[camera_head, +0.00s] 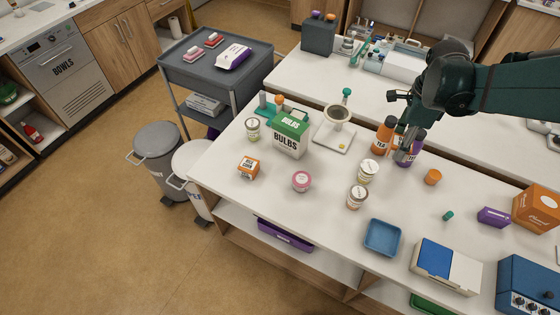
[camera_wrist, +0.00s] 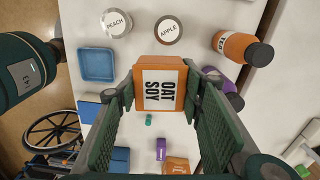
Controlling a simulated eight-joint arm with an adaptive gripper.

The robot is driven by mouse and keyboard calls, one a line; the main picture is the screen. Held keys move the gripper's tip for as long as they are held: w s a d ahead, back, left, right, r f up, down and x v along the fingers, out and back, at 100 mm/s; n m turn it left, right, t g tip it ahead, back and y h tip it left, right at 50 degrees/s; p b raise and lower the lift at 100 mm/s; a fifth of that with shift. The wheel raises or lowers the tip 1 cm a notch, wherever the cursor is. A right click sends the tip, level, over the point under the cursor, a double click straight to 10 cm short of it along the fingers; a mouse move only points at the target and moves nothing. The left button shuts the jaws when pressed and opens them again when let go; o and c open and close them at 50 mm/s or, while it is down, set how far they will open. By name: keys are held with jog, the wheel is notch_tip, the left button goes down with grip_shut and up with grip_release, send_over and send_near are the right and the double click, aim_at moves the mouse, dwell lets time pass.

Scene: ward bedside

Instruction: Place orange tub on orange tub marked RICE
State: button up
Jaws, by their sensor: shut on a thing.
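An orange tub (camera_wrist: 158,70) with a white label reading SOY OAT lies between the green fingers of my gripper (camera_wrist: 160,92) in the wrist view. My gripper is shut on it, one finger on each side. In the head view my gripper (camera_head: 404,148) is at the back right of the counter, by the bottles, and I cannot clearly make out the held tub there. Another orange tub (camera_head: 248,168) with a white label stands on the counter at the front left, well apart from my gripper. Its label is too small to read surely.
A BULBS box (camera_head: 290,138), scale (camera_head: 333,140) and pink tub (camera_head: 301,181) stand between. White-labelled tubs (camera_head: 368,171) (camera_head: 357,197), an orange bottle (camera_head: 382,138) and a purple bottle (camera_head: 416,146) are near my gripper. A blue tray (camera_head: 382,238) lies in front.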

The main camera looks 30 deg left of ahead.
jog(key=a+n+p, duration=0.1)
jog(key=a+n, duration=0.1)
jog(key=a, duration=1.1)
jog(key=n+p, duration=0.3)
jog(key=n, duration=0.3)
send_over(248, 164)
notch_tip(248, 164, down, 4)
jog(key=shift+f, duration=0.65)
jog(key=shift+f, duration=3.15)
jog(key=shift+f, duration=1.85)
